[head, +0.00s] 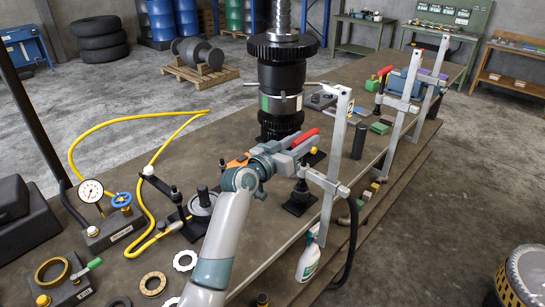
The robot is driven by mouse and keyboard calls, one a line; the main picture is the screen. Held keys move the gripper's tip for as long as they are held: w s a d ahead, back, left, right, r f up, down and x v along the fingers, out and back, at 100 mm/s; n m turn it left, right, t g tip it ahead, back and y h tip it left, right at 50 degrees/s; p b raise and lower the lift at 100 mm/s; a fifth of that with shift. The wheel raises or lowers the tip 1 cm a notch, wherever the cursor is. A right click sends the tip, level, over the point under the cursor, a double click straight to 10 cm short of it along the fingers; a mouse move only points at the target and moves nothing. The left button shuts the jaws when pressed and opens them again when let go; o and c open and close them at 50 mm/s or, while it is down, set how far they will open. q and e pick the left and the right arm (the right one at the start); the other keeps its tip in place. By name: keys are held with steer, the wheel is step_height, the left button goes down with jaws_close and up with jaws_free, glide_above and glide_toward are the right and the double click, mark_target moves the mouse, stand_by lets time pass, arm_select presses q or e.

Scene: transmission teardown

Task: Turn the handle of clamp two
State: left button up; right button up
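Several grey clamps with upright bars stand along the right edge of the bench: a nearest one (335,155), a middle one (411,85) and a far one (436,70). I cannot read which is clamp two. A red handle (305,137) shows by the nearest clamp, and another red handle (385,71) by the middle one. My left gripper (291,156) is at the nearest clamp, just below and beside its red handle. Whether its fingers touch or hold the handle cannot be made out. My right gripper is not in view.
A tall black transmission shaft assembly (281,90) stands behind my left gripper. Rings and small parts lie at the front.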

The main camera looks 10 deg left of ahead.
arm_select(q)
steer(key=p+v, duration=0.3)
steer(key=v, duration=1.1)
steer(key=shift+p, duration=0.3)
